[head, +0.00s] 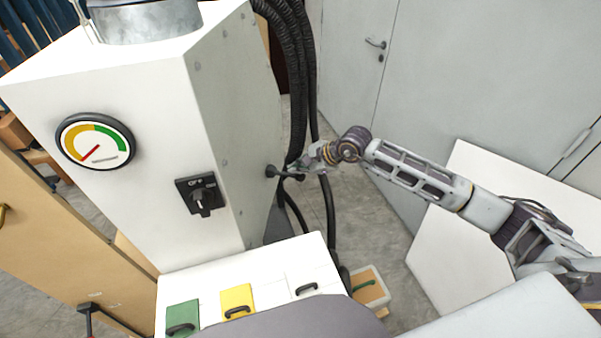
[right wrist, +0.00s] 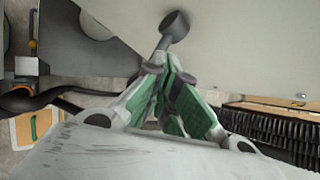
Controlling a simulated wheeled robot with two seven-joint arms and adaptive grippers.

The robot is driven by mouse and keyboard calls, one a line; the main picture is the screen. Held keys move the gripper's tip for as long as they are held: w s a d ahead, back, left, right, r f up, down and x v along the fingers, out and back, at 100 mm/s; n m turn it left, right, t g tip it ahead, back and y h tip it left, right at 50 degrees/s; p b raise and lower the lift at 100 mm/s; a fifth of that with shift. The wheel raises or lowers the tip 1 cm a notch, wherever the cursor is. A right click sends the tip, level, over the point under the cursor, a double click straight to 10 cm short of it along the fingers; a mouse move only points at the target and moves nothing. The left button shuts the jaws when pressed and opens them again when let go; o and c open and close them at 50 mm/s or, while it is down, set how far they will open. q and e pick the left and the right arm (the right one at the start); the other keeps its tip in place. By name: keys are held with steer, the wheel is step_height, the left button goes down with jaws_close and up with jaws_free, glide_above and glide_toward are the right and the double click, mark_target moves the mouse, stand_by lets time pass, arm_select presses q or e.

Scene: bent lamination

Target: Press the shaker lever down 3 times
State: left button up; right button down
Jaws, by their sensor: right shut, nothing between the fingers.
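The shaker lever (head: 271,171) is a dark rod with a round black end at the right side of the white machine. In the right wrist view the lever's round end (right wrist: 175,24) shows just beyond my fingertips, its rod running down toward them. My right gripper (head: 306,166) is beside the lever, its fingers shut with nothing between them. In the wrist view the green-padded fingers of the right gripper (right wrist: 160,62) meet at the tips, by the rod; whether they touch it I cannot tell. My left gripper is not in view.
The white machine (head: 110,190) carries a gauge (head: 95,142) and a black switch marked OFF (head: 201,194). Green (head: 182,315) and yellow (head: 237,300) drawers are at its front. Black hoses (head: 298,80) hang behind the lever. A small box (head: 368,288) stands on the floor.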

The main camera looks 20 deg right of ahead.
steer(key=shift+f+b, duration=1.4)
steer(key=shift+f, duration=0.1)
stand_by(2.5)
steer(key=shift+r, duration=0.2)
stand_by(0.5)
steer(key=shift+r+p, duration=0.8)
steer(key=shift+r, duration=1.5)
steer(key=shift+r, duration=0.1)
steer(key=shift+r+p, duration=0.8)
steer(key=shift+r, duration=1.6)
